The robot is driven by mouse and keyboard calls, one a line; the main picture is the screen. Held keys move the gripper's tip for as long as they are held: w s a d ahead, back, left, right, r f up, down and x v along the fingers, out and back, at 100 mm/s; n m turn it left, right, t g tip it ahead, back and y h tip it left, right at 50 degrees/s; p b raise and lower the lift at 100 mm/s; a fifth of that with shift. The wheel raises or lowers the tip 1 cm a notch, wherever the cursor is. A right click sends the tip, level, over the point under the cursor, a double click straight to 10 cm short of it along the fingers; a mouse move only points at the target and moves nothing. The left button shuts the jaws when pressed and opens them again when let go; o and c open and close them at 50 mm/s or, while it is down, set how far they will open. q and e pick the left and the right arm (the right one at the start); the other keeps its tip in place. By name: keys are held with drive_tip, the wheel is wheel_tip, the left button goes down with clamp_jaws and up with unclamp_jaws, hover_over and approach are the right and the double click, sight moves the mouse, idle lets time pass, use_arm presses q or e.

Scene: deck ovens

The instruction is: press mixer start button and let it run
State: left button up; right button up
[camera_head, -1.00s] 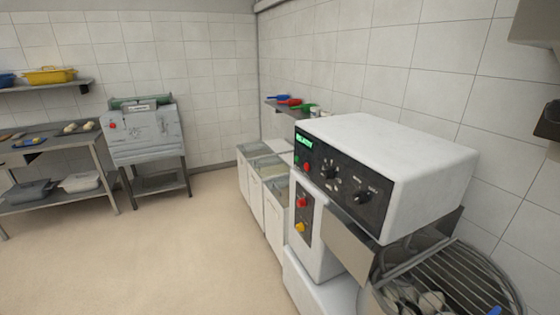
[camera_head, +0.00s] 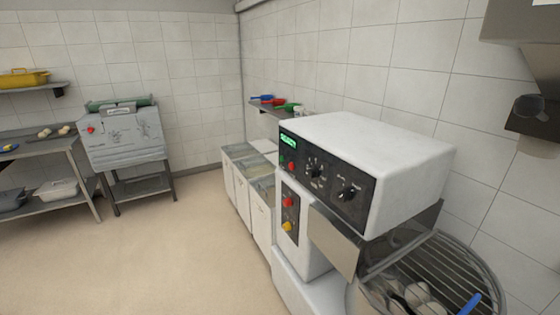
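The white mixer (camera_head: 400,150) stands at the centre right, with a black control panel (camera_head: 328,178) on its front face. The panel has a lit green display (camera_head: 288,140), a green button (camera_head: 282,159), a red button (camera_head: 292,167) and two dark knobs. A lower dark panel carries a red button (camera_head: 288,202) and a yellow button (camera_head: 287,226). The mixer bowl (camera_head: 385,284), under a wire guard (camera_head: 460,265), holds pale lumps and a blue-handled tool (camera_head: 470,304). Neither of my grippers shows. The button labels are too small to read.
Low white cabinets (camera_head: 243,195) stand behind the mixer against the wall. A grey machine (camera_head: 123,140) on a stand and a steel table (camera_head: 50,150) are at the left. A dark and grey fixture (camera_head: 530,118) juts in at the upper right. The floor at front left is clear.

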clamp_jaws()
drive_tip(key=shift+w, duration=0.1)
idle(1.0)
